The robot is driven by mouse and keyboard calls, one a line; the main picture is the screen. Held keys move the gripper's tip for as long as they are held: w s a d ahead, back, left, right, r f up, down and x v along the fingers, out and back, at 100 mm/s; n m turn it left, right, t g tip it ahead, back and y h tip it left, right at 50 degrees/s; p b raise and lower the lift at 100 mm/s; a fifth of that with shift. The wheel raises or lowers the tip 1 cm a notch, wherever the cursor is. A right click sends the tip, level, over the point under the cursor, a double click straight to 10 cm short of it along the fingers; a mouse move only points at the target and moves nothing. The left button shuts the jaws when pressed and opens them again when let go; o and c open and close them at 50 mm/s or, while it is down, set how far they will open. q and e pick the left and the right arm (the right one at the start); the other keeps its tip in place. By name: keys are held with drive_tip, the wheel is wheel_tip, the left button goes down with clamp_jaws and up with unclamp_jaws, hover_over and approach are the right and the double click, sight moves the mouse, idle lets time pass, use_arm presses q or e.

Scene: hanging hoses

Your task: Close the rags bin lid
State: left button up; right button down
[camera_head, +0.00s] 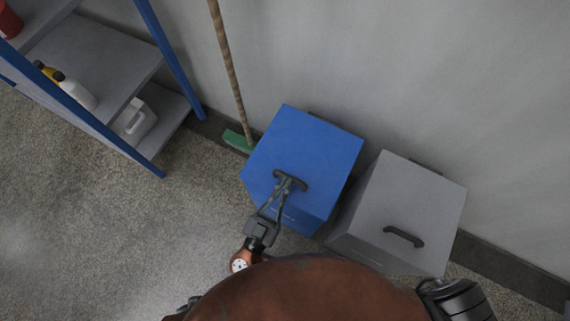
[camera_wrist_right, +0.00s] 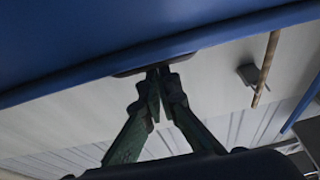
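A blue bin stands against the wall, its blue lid (camera_head: 305,146) lying flat over the top as far as I can see. A dark handle (camera_head: 291,180) sits near the lid's front edge. No readable label shows which bin is for rags. My right gripper (camera_head: 283,189) reaches the handle from the front, its fingers drawn together on it. In the right wrist view, the fingertips (camera_wrist_right: 158,76) meet at the dark handle beside the blue lid (camera_wrist_right: 120,30). Whether a small gap stays under the lid cannot be told. My left gripper is out of view.
A grey bin (camera_head: 405,200) with a flat lid and dark handle stands close to the blue bin's right. A green broom (camera_head: 238,140) leans on the wall behind left. A blue-framed shelf (camera_head: 105,75) with bottles is at upper left. The floor at left is clear.

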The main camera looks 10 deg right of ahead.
drive_tip(key=shift+d+f, duration=0.25)
drive_tip(key=shift+f, duration=0.4)
wheel_tip(320, 180, up, 11)
drive_tip(key=shift+a+r, duration=0.15)
drive_tip(key=shift+a, duration=0.1)
